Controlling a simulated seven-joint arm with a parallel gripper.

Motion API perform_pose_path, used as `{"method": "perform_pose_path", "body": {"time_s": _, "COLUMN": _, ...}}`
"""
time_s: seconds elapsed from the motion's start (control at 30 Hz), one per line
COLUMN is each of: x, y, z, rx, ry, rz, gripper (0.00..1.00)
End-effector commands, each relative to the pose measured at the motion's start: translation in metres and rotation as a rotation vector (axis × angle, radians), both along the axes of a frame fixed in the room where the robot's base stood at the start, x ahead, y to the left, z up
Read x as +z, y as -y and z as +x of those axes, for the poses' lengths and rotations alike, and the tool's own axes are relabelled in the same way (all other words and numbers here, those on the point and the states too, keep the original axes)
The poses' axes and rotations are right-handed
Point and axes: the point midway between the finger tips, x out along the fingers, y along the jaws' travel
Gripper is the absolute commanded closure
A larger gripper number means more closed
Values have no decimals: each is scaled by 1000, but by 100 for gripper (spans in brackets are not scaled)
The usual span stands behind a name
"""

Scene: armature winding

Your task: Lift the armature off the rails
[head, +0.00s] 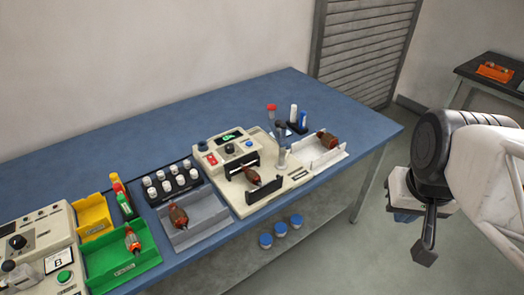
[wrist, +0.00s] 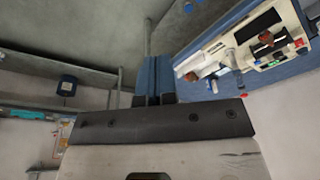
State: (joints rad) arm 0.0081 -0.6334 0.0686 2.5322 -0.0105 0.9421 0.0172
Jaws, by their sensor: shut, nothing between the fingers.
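My gripper (head: 405,218) hangs at the right of the head view, beyond the table's right end and well apart from the armature. Its blue fingers (wrist: 152,75) are together and empty in the wrist view.
Other armatures lie in a grey tray (head: 217,224), a green tray (head: 100,262) and a white tray (head: 338,155). Open floor lies around my gripper.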

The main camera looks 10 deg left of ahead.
Motion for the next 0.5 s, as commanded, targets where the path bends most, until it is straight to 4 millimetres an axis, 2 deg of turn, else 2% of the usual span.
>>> {"method": "perform_pose_path", "body": {"time_s": 0.1, "x": 0, "y": 0, "z": 0, "rx": 0, "ry": 0, "rz": 0, "gripper": 100}}
{"method": "perform_pose_path", "body": {"time_s": 0.5, "x": 0, "y": 0, "z": 0, "rx": 0, "ry": 0, "rz": 0, "gripper": 39}}
